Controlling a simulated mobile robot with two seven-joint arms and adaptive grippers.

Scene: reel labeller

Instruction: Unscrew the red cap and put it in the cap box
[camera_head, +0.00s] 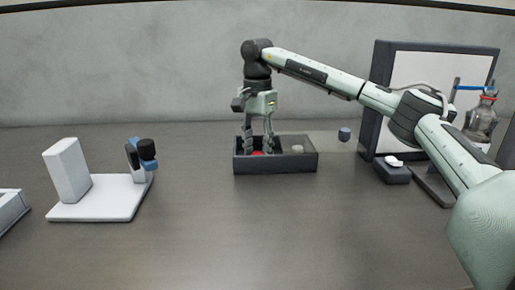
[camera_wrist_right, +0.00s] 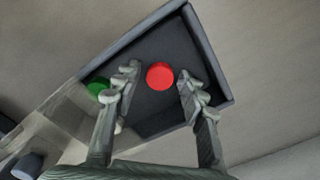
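The red cap (camera_wrist_right: 160,75) lies in the dark box (camera_head: 287,165), between my right gripper's fingers with a gap on both sides. In the head view the cap (camera_head: 257,153) shows as a small red patch in the box's left part. My right gripper (camera_head: 258,151) points straight down into the box. In the wrist view the right gripper (camera_wrist_right: 155,85) is open and empty. A green cap (camera_wrist_right: 97,87) lies partly behind one finger. My left gripper is out of view.
A glass bottle (camera_head: 481,121) with a red ring at its neck stands in a holder at the far right. A dark-framed white panel (camera_head: 430,70) stands behind my right arm. A white stand (camera_head: 98,208) is at left. The front middle table is clear.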

